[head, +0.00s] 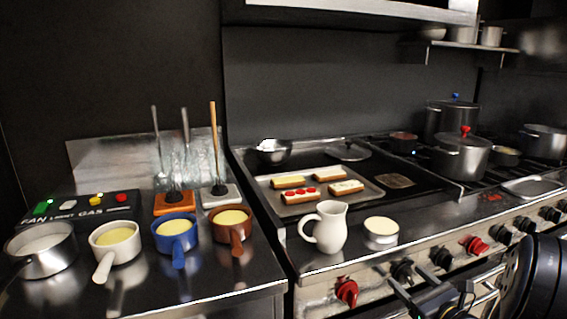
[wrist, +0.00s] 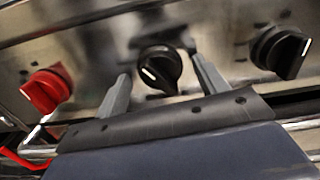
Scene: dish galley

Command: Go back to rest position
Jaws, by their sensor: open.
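My gripper (wrist: 159,64) is open and empty in the wrist view, its two grey fingers spread apart. They point at the stove's front panel, with a black knob (wrist: 158,68) showing between them. I cannot tell how close the fingers are to the panel. In the head view my gripper (head: 425,292) is low at the right, in front of the stove's front edge, with my dark arm behind it at the right edge.
A white pitcher (head: 325,228) and a small filled bowl (head: 381,232) stand near the stove's front edge. Red knobs (head: 347,292) and black knobs jut from the panel. A tray (head: 263,182) holds topped bread slices. Several handled pots stand on the left counter (head: 205,285).

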